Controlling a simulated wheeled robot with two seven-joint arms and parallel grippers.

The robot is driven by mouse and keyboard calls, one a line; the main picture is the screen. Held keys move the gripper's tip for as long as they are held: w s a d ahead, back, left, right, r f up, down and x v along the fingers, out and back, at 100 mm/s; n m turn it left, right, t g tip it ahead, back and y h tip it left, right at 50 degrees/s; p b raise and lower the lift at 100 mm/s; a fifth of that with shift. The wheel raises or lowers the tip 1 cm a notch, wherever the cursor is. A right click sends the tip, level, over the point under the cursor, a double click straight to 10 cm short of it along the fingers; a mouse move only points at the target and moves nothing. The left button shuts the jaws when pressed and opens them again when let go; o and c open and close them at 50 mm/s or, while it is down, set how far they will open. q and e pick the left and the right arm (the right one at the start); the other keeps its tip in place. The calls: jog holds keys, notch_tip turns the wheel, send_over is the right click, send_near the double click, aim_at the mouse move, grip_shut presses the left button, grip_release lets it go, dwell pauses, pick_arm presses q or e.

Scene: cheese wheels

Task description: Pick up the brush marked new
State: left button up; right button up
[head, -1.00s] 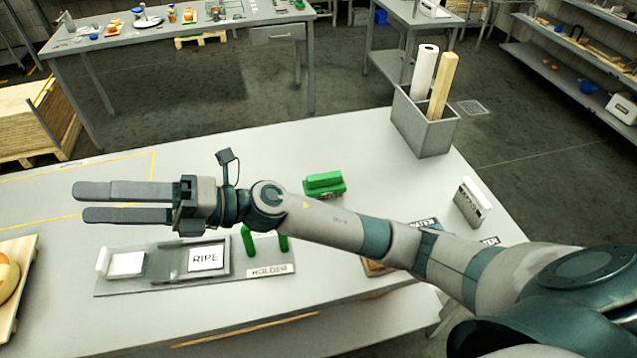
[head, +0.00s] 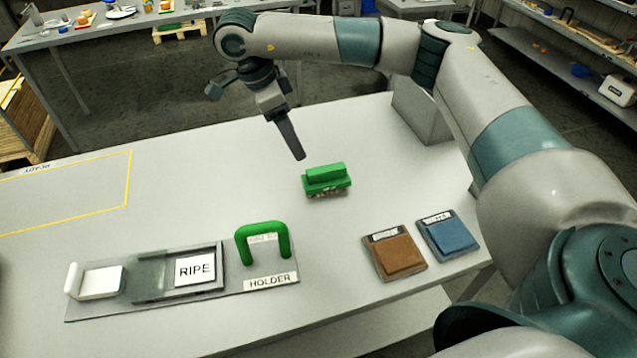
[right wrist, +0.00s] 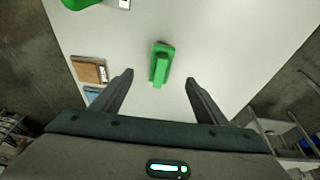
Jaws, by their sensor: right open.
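A green brush (head: 325,175) with a block-shaped handle lies on the white table, right of the middle. Lettering on its near side is too small to read. In the right wrist view the brush (right wrist: 161,65) lies ahead, between the lines of my two fingers. My right gripper (head: 299,157) points down over the table, just behind and left of the brush; its open fingers also show in the right wrist view (right wrist: 159,78), empty. A green arched handle (head: 262,235) stands in the holder (head: 270,283); its small label is unreadable. My left gripper is not in view.
Left of the holder is a grey fixture with a RIPE label (head: 195,269). Brown (head: 396,255) and blue (head: 449,238) pads lie near the table's right edge. A grey bin (head: 420,112) stands at the back, partly behind my arm. The table around the brush is clear.

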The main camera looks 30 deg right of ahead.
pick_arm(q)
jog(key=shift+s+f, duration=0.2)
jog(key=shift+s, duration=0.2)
pick_arm(e)
jog(key=shift+w+d+r+h, duration=0.1)
jog(key=shift+d+r+h, duration=0.2)
jog(key=shift+d, duration=0.3)
jog(key=shift+w+d+r+h, duration=0.1)
jog(key=shift+d+r+h, duration=0.1)
jog(key=shift+d+r, duration=0.3)
jog(key=shift+d+f, duration=0.15)
jog(key=shift+f, duration=0.05)
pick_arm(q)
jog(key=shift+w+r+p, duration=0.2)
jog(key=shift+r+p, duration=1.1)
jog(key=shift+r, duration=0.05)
pick_arm(e)
send_near(324, 167)
jog(key=shift+x, duration=3.35)
